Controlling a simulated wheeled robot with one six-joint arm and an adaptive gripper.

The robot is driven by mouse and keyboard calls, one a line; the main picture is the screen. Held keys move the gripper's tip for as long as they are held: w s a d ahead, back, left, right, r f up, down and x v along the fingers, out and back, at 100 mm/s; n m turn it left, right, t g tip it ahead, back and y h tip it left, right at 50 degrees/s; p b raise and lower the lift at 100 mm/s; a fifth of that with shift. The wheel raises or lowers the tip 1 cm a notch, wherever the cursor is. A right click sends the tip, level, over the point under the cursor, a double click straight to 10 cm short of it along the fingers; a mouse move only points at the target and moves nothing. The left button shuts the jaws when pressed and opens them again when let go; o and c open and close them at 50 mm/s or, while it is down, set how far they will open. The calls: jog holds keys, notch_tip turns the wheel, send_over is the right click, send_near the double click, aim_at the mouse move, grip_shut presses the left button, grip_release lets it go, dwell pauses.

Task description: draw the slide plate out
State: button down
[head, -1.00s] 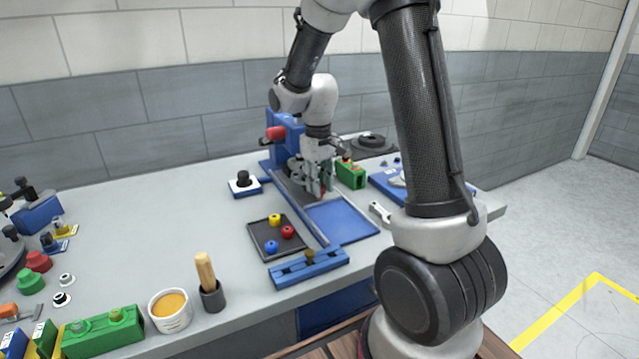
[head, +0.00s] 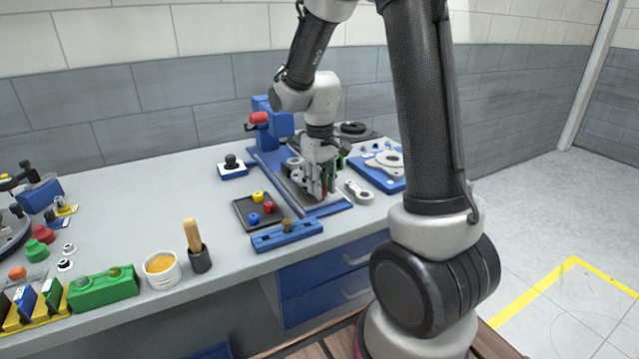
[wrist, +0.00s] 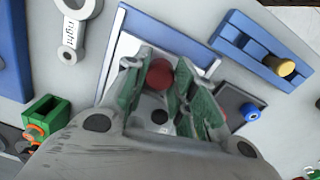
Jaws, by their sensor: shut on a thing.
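The grey slide plate (head: 303,199) lies in a blue base (head: 335,210) on the bench. In the wrist view the plate's pale front end (wrist: 124,46) lies just short of the blue base's front edge (wrist: 165,31). A red knob (wrist: 160,73) stands on the plate. My gripper (head: 323,191) points down over the plate. In the wrist view its green fingers (wrist: 162,80) are shut on the red knob, one on each side. My gripper hides the middle of the plate.
A blue bar with a brass knob (head: 287,236) stands in front. A dark tray (head: 241,211) with coloured pegs lies left of the base. A grey link (head: 357,191) and a blue fixture (head: 378,176) are at right. A blue press with a red handle (head: 272,122) stands behind.

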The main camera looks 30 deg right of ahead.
jog(key=shift+s, duration=0.2)
jog(key=c, duration=1.1)
grip_release()
jog(key=shift+c, duration=0.2)
notch_tip(320, 180, up, 12)
jog(key=shift+a, duration=0.15)
jog(key=s+r+m+t, duration=0.1)
jog(key=s+r+t, duration=0.1)
jog(key=s, duration=0.8)
jog(key=s+d+r+t, duration=0.1)
jog(key=s+r+t, duration=0.1)
jog(key=s, duration=0.8)
jog(key=shift+s+d+r+m, duration=0.15)
jog(key=shift+s+r+m, duration=0.15)
jog(key=shift+r+m, duration=0.1)
